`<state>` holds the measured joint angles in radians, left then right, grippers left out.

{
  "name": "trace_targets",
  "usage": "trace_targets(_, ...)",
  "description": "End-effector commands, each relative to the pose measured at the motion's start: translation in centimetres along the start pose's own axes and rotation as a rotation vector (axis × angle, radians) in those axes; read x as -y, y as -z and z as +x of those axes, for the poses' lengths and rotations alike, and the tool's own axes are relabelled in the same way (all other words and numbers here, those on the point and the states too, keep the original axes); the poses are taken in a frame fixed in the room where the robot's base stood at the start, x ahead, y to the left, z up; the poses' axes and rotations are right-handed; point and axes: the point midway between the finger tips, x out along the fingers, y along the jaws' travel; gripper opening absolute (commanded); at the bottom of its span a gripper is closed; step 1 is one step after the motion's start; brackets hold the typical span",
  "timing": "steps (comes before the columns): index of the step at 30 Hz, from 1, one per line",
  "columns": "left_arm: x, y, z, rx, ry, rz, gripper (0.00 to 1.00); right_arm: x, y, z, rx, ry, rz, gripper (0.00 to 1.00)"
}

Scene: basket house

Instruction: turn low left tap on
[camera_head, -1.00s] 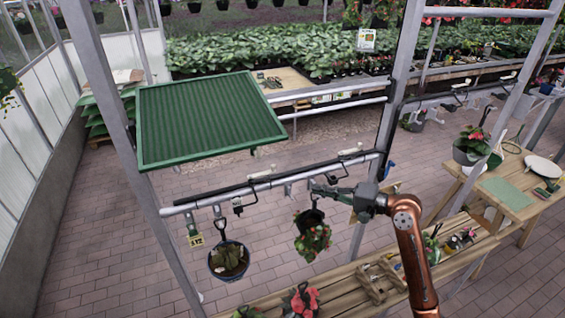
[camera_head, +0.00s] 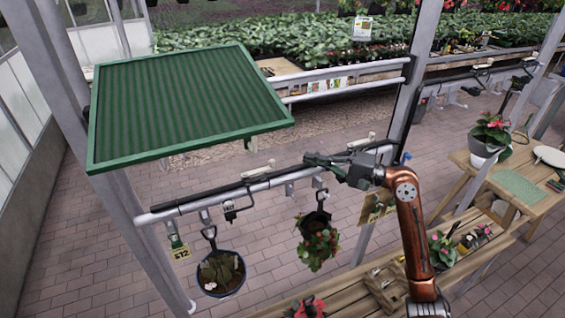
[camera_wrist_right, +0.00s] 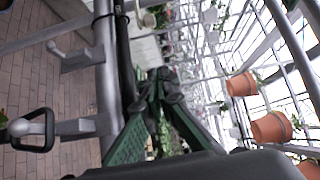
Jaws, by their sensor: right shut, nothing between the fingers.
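The low rail (camera_head: 262,184) runs across the front with a black pipe along it. A pale tap handle (camera_head: 256,172) sits at the left on this rail, behind the pipe, below the green tray's edge. Another pale handle (camera_head: 362,141) is farther right on it. My right gripper (camera_head: 309,158) is just above the rail, between the two handles, and is apart from the left one. It is shut and empty. Its closed fingers (camera_wrist_right: 165,88) show in the right wrist view beside the grey rail (camera_wrist_right: 106,80). My left gripper is not in view.
A green ribbed tray (camera_head: 190,105) hangs above the rail's left part. Two potted plants hang from the rail, one left (camera_head: 221,272) and one in the middle (camera_head: 318,240). A metal post (camera_head: 409,80) stands right of my gripper. A wooden bench (camera_head: 350,290) is below.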

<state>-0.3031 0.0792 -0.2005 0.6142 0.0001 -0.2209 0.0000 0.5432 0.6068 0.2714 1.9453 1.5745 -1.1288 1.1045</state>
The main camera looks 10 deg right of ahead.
Motion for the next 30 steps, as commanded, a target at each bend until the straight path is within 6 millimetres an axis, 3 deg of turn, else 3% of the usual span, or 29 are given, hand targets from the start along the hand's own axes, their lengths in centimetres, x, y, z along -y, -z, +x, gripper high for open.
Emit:
trace_targets(7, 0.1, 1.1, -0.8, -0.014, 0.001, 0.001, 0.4, 0.2, 0.0, 2.3, -0.002, 0.002, 0.001, 0.0)
trace_targets(18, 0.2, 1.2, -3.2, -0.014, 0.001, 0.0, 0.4, 0.2, -0.1, 10.0, 0.0, 0.001, 0.0, 0.0)
trace_targets(24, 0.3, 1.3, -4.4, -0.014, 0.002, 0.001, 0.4, 0.0, -2.7, 8.9, -0.001, -0.001, -0.001, 0.0)
trace_targets(30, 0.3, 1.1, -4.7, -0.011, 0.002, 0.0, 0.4, -0.1, -3.7, 8.6, -0.001, -0.001, 0.0, 0.0)
